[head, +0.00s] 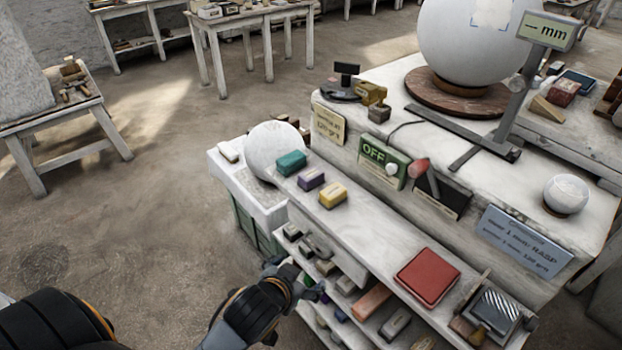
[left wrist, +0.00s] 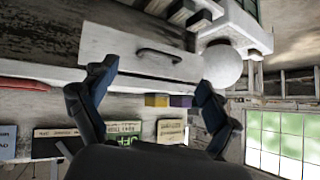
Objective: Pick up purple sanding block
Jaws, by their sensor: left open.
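The purple sanding block (head: 311,178) lies on the white ledge of the workbench, between a teal block (head: 291,162) and a yellow block (head: 333,195). In the left wrist view the purple block (left wrist: 181,101) shows small between my fingers, beside the yellow block (left wrist: 157,100) and close to the right finger in the picture. My left gripper (head: 300,285) is by the shelves below the ledge, apart from the purple block. It is open and empty; both fingers (left wrist: 148,98) stand wide apart in the left wrist view. My right gripper is not in view.
A white sphere (head: 273,151) sits left of the blocks. A green OFF box (head: 384,166) with a red-ended lever stands behind the ledge. A red pad (head: 427,277) lies further right on the ledge. Shelves below hold several blocks. The floor to the left is clear.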

